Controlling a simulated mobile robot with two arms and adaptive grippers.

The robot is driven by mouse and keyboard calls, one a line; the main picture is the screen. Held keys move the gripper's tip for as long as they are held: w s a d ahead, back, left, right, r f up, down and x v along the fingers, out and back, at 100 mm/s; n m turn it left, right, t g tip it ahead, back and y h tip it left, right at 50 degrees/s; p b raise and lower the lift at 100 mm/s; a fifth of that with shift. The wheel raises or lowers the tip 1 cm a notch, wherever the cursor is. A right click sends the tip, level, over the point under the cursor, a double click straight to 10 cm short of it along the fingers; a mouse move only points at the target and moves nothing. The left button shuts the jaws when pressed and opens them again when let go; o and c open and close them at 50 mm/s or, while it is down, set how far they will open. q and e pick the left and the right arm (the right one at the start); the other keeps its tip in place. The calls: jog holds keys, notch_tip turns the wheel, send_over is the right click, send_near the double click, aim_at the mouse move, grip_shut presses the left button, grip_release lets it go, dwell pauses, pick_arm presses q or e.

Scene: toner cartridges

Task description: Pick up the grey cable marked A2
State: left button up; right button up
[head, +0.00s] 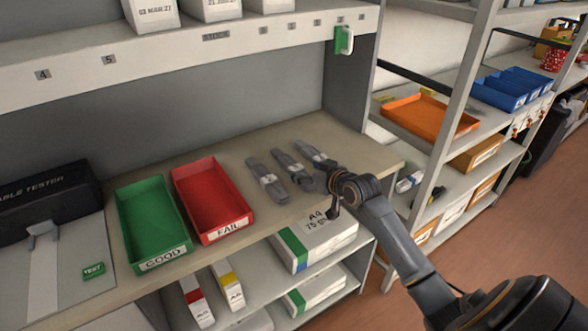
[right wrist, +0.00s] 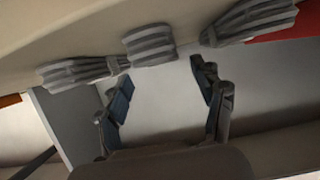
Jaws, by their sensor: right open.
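Three bundled grey cables lie side by side on the beige bench: a left one (head: 265,176), a middle one (head: 287,164) and a right one (head: 309,150). They carry pale tags, too small to read, so I cannot tell which is A2. My right gripper (head: 313,181) is at the near ends of the middle and right cables and partly covers them. In the right wrist view, its open fingers (right wrist: 163,82) have nothing between them. Three striped grey bundles show beyond the fingertips, with the middle one (right wrist: 149,44) closest to the gap. My left gripper is out of view.
A red FAIL tray (head: 209,196) and a green GOOD tray (head: 150,222) stand left of the cables. A black cable tester (head: 45,200) is at far left. The bench ends at right.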

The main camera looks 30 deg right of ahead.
aim_at(297, 168)
jog(key=shift+w+a+f, duration=0.1)
jog(key=shift+w, duration=0.35)
jog(key=x, duration=0.4)
jog(key=shift+a+f+p, duration=0.1)
jog(key=shift+f+p, duration=0.1)
jog(key=shift+p, duration=0.2)
jog(key=shift+s, duration=0.1)
jog(key=shift+r, duration=0.1)
jog(key=c, duration=1.4)
